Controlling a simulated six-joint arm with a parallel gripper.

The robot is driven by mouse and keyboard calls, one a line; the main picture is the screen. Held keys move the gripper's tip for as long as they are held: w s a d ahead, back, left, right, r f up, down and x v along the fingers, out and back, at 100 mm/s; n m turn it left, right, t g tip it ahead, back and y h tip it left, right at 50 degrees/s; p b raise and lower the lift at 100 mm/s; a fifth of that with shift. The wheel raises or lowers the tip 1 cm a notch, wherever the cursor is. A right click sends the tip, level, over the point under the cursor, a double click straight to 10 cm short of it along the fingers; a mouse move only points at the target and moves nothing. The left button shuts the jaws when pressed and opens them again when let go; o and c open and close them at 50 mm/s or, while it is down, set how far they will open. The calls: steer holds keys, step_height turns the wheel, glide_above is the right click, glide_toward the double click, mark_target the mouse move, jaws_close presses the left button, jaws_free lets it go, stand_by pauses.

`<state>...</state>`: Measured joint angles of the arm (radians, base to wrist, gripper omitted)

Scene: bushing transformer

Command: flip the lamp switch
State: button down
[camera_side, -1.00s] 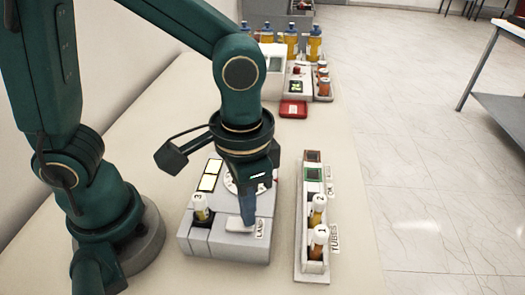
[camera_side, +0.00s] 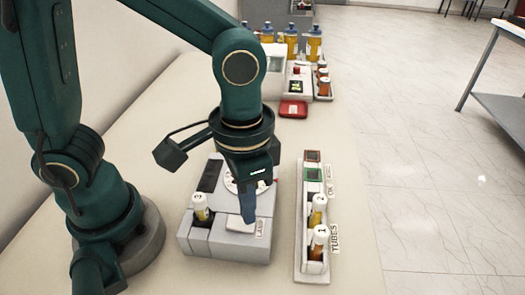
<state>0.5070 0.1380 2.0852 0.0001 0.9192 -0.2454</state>
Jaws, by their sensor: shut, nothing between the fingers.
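The lamp switch (camera_side: 238,224) is a pale piece on top of the grey device (camera_side: 230,248), beside a label reading LAMP (camera_side: 260,227). My gripper (camera_side: 248,217) points down with its fingers shut and empty, its tips at the switch. I cannot tell whether the tips touch it, and they hide part of it. The two-part panel (camera_side: 210,176) at the back left of the device is dark. A capped tube (camera_side: 201,212) marked 3 stands in the device's left part. A round white dial (camera_side: 232,184) is partly hidden behind my gripper.
A tube rack (camera_side: 300,262) labelled TUBES stands to the right, holding tubes 2 (camera_side: 319,211) and 1 (camera_side: 319,242), with orange and green squares behind them. A red tray (camera_side: 293,109), other devices and several bottles stand at the back. The front right of the table is bare.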

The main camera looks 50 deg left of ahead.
step_height(320, 180, up, 6)
steer(key=shift+f, duration=0.2)
stand_by(0.4)
steer(key=s+a+r+n+t, duration=0.1)
steer(key=a+n+t, duration=0.2)
steer(key=a, duration=0.7)
steer(key=shift+s+a+r+t, duration=0.15)
steer(key=shift+s+r+t, duration=0.2)
steer(key=shift+t, duration=0.95)
